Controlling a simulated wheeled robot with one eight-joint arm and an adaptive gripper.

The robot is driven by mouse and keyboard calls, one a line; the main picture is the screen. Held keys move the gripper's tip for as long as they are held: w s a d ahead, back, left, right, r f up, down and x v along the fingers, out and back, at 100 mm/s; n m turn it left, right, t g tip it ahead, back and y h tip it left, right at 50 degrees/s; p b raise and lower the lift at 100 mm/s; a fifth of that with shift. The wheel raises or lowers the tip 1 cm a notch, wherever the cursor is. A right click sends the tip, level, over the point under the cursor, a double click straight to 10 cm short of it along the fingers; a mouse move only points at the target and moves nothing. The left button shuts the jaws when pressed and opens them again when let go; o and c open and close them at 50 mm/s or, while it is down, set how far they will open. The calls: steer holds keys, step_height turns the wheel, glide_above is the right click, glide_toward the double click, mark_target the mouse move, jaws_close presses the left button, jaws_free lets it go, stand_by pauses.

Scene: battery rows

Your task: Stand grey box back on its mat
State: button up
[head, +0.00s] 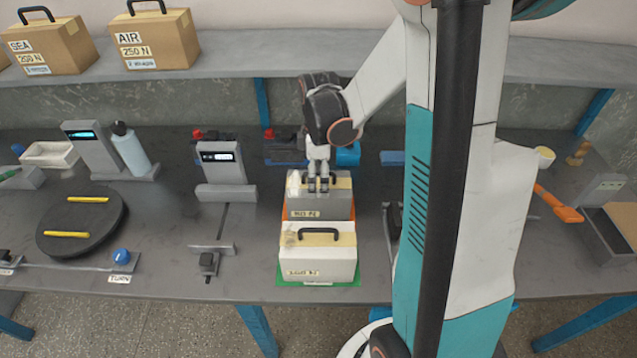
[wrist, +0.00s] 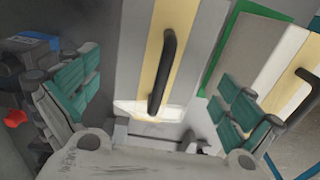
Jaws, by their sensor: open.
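The grey box (head: 300,206) stands upright behind the white box, with a label on its front and a handle on top. Orange mat (head: 284,213) shows at its sides. My gripper (head: 318,188) is directly above the grey box, pointing down at the handle. In the wrist view the open fingers (wrist: 160,95) are spread on either side of the box's yellow strip and black handle (wrist: 168,60), with gaps on both sides. The box's grey top (wrist: 205,50) also shows there. Whether the fingertips reach below the handle's height is unclear.
The white box (head: 317,265) stands on a green mat (head: 284,281) close in front. A display stand (head: 225,175) is to the left, a black turntable (head: 80,222) farther left. Blue items (head: 347,154) lie behind. An orange tool (head: 560,205) lies right of my arm.

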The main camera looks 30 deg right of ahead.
step_height(320, 180, up, 5)
steer(key=shift+r+p, duration=0.2)
steer(key=shift+p, duration=0.45)
